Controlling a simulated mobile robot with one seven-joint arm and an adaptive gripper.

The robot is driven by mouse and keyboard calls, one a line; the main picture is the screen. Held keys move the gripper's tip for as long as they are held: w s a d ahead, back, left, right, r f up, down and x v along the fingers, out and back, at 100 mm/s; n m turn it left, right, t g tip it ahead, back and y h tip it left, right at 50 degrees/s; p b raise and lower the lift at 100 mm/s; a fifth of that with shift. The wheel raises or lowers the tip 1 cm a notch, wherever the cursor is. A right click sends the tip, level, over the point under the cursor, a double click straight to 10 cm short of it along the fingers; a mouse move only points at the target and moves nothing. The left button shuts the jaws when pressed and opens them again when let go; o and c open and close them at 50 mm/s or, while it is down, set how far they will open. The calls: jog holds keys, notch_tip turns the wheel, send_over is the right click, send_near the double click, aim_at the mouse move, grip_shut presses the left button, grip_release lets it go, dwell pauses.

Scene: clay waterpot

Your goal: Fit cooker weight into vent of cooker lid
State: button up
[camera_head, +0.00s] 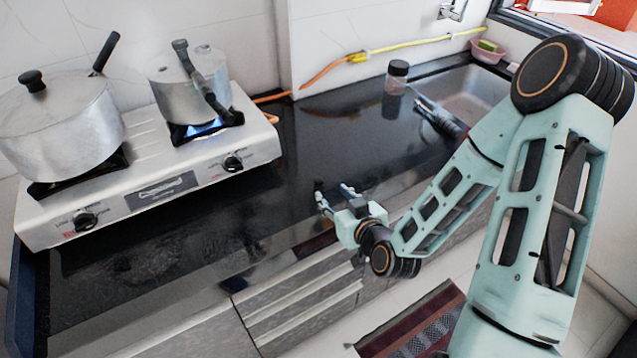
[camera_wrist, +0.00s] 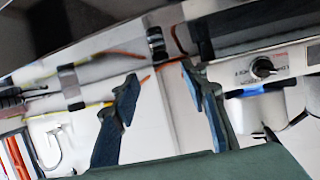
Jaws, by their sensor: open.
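The pressure cooker (camera_head: 188,92) stands on the stove's right burner, its lid closed with a long black handle. A small metal fitting, which looks like the vent (camera_head: 203,49), stands up on the lid. A small dark piece, which looks like the cooker weight (camera_head: 318,185), is on the black counter by my fingertips. In the wrist view, the dark, banded weight (camera_wrist: 157,43) shows beyond the gap between my fingers. My gripper (camera_head: 333,193) is open and low over the counter's front part; its two fingers also show apart in the wrist view (camera_wrist: 158,78). Nothing is visibly held.
A blue flame (camera_head: 204,127) burns under the cooker. A lidded pot (camera_head: 60,120) stands on the stove's left burner. A jar (camera_head: 396,78) stands by the sink, and an orange-yellow hose (camera_head: 400,46) runs along the wall. The counter between stove and gripper is clear.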

aim_at(320, 181)
jog(key=shift+f+b+x, duration=0.2)
jog(key=shift+b+x, duration=1.1)
jog(key=shift+b, duration=1.5)
jog(key=shift+r+p+x, duration=0.15)
jog(key=shift+p+x, duration=0.05)
jog(key=shift+x, duration=1.75)
jog(key=shift+r+p+x, duration=0.2)
jog(key=shift+x, duration=1.7)
jog(key=shift+w+a, duration=0.1)
jog(key=shift+c, duration=0.5)
grip_shut()
